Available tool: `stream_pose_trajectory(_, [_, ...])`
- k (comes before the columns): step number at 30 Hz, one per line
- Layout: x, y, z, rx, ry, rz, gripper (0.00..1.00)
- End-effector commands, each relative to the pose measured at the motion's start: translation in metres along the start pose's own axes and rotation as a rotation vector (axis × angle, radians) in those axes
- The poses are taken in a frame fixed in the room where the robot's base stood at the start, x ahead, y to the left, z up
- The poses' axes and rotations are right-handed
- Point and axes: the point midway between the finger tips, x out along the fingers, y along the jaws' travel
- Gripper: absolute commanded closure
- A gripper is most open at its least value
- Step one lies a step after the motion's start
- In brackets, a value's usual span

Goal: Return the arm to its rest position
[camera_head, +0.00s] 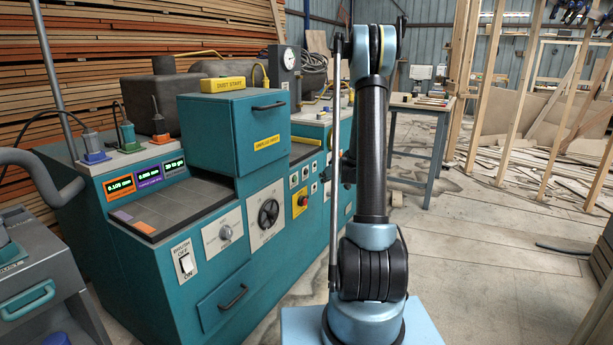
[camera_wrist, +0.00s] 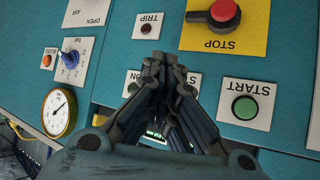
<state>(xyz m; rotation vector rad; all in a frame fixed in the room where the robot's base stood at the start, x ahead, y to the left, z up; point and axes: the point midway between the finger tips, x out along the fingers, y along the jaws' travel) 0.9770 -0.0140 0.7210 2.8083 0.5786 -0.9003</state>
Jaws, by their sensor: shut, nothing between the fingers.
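My arm (camera_head: 373,150) stands upright in the head view, its column rising from a pale blue base. In the wrist view my gripper (camera_wrist: 160,60) is shut, fingertips together and empty. It is in front of a teal control panel (camera_wrist: 205,65), which appears upside down. The fingertips show just below the TRIP plate (camera_wrist: 148,26) and overlap an ON plate, partly hiding it. I cannot tell whether they touch the panel.
The wrist view shows a green START button (camera_wrist: 245,107), a red STOP knob (camera_wrist: 224,10), a blue selector (camera_wrist: 70,59) and a gauge (camera_wrist: 59,113). In the head view a teal machine (camera_head: 150,250) stands left of my arm, a table (camera_head: 420,104) behind. Floor at right is mostly clear.

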Motion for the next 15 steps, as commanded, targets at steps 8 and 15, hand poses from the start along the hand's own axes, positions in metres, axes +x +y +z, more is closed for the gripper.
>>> stream_pose_trajectory(8, [-0.012, -0.007, -0.003, 0.007, -0.016, -0.006, 1.0])
stream_pose_trajectory(15, [-0.059, -0.038, -0.008, 0.034, -0.088, -0.024, 1.0])
